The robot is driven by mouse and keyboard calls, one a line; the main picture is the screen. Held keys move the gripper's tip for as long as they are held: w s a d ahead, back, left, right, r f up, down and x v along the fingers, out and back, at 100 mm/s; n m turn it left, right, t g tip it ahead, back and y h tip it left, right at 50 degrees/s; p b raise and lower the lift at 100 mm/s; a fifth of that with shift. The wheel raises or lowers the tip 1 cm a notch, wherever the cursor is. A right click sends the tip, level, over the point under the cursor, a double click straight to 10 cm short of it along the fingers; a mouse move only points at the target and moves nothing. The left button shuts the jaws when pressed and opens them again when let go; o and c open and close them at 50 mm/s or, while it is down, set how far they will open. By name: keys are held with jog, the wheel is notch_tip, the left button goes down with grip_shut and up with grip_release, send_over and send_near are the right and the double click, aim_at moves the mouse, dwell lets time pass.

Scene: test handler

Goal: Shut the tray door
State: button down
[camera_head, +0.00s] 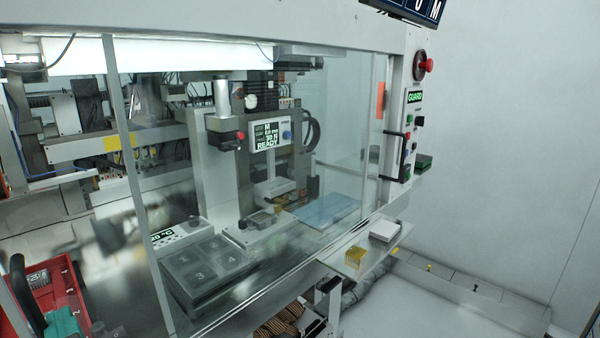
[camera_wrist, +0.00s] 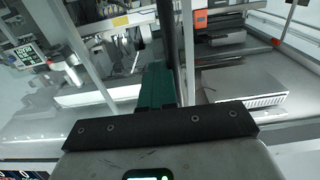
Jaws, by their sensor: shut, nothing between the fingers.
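A large clear panel (camera_head: 255,150) covers the front of the machine in the head view. I cannot tell for certain that it is the tray door, nor whether it is fully shut. A black bar handle (camera_head: 394,155) stands at the right end of the front. Behind the panel is a dark tray block (camera_head: 205,265) with numbered pockets. In the wrist view my gripper (camera_wrist: 157,75) has green fingers, shut and empty. A dark upright bar (camera_wrist: 168,40) shows beside the fingertips; I cannot tell whether they touch it.
A control strip with a red button (camera_head: 425,65) and a lit GUARD sign (camera_head: 414,96) is at the right. The right-hand floor looks mostly clear.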

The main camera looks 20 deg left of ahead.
jog(key=s+a+p, duration=0.1)
jog(key=s+a, duration=0.2)
jog(key=s, duration=0.5)
jog(key=shift+s+a, duration=0.35)
jog(key=shift+s, duration=0.05)
jog(key=s+a, duration=0.3)
jog(key=s, duration=0.6)
jog(key=s+a, duration=0.4)
jog(key=s, duration=0.5)
jog(key=shift+s+a, duration=0.25)
jog(key=shift+a, duration=0.05)
jog(key=shift+s, duration=0.1)
jog(key=s+a+b, duration=0.3)
jog(key=s+a, duration=0.1)
jog(key=s, duration=0.5)
jog(key=s+a+b, duration=0.3)
jog(key=s, duration=0.6)
jog(key=shift+a, duration=0.35)
jog(key=shift+s, duration=0.15)
